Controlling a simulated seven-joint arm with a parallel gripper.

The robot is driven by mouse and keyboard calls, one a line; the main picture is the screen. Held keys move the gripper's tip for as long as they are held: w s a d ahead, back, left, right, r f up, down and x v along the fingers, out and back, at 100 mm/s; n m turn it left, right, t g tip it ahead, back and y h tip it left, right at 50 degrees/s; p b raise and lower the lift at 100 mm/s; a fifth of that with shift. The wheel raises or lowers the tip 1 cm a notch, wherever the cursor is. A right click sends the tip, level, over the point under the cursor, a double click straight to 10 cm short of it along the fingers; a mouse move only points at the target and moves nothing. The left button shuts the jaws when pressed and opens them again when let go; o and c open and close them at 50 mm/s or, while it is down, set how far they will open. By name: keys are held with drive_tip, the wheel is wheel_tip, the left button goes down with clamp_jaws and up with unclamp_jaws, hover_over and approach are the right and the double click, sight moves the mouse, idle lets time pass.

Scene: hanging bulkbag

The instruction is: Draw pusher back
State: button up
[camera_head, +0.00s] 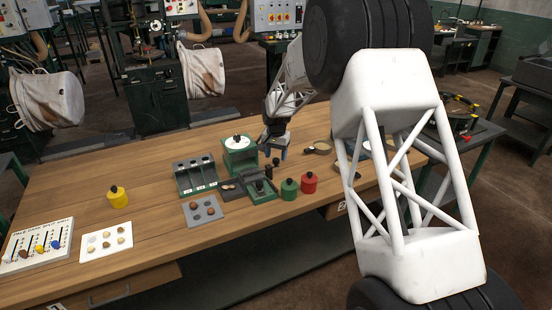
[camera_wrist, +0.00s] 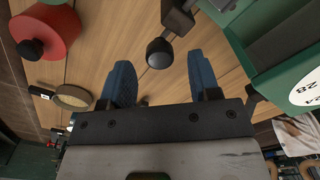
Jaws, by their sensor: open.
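The pusher appears to be the dark rod with a round black knob (camera_wrist: 160,53) in the wrist view, reaching in from the top edge. In the head view a small black knob (camera_head: 276,161) shows just below my gripper, by the green fixture (camera_head: 262,193). My gripper (camera_head: 274,152) is over the bench, its blue fingers pointing down. In the wrist view my gripper (camera_wrist: 159,66) is open, one finger on each side of the knob, with gaps between. I cannot tell whether the knob lies at fingertip depth. Nothing is held.
A green dial scale (camera_head: 239,157) stands left of my gripper. A grey slotted rack (camera_head: 195,177), a grey tray (camera_head: 202,210) and a yellow weight (camera_head: 118,197) are farther left. Bare bench (camera_head: 160,240) lies in front.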

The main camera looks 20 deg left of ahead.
drive_tip(key=shift+f, duration=0.9)
drive_tip(key=shift+c, duration=0.3)
clamp_jaws()
